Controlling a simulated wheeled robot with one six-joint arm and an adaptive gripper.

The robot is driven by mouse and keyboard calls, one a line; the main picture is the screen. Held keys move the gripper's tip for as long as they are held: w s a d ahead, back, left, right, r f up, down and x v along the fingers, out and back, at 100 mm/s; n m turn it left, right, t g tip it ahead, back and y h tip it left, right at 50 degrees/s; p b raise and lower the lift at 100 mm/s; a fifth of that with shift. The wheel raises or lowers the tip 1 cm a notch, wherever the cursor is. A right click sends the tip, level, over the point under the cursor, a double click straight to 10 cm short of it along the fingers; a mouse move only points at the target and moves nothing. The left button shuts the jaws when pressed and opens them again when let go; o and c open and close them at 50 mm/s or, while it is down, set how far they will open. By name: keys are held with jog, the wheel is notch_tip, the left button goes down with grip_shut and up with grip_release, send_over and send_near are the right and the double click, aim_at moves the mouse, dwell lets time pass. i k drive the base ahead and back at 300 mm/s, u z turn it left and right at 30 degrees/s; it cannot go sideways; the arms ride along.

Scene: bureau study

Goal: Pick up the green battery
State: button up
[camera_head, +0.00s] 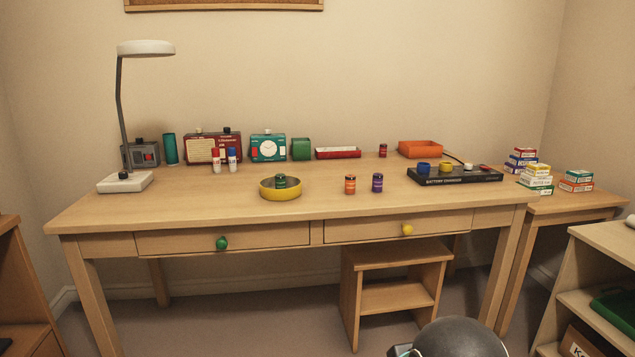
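The green battery (281,182) stands upright in a round yellow dish (268,193) near the middle of the desk (220,208). The dish's rim hides its lower part. An orange battery (350,185) and a purple battery (377,183) stand to the right of the dish, apart from it. A small dark red battery-like cylinder (383,150) stands farther back. My gripper is not in view; only a dark rounded part, probably of my arm, shows at the bottom right of centre.
A black battery charger (455,175) lies on the right of the desk. A lamp (125,182) is on the left. A stool (395,262) is underneath. The desk's front strip is clear.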

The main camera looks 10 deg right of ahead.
aim_at(280, 181)
jog(key=u, duration=0.8)
jog(key=i, duration=0.95)
jog(key=u, duration=0.25)
